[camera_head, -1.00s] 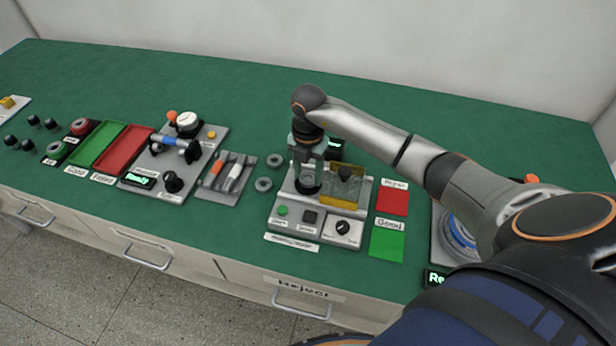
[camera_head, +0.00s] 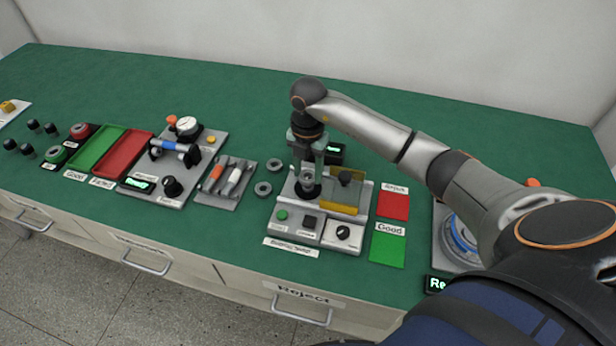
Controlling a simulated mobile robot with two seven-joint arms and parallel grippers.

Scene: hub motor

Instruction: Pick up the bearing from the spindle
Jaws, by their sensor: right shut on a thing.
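My right gripper (camera_head: 308,164) points down over the grey test station (camera_head: 279,242) near the middle of the bench. It is shut on the bearing (camera_head: 307,178), a small grey ring at the fingertips. The spindle (camera_head: 308,191) is beneath it and mostly hidden by the ring and the fingers. I cannot tell whether the bearing is clear of the spindle. My left gripper does not show.
A yellow see-through guard (camera_head: 343,193) stands right of the fingers. Two loose rings (camera_head: 263,189) lie left of the station. A red Reject pad (camera_head: 393,205) and a green Good pad (camera_head: 387,250) lie to its right. The green bench (camera_head: 230,90) is clear behind.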

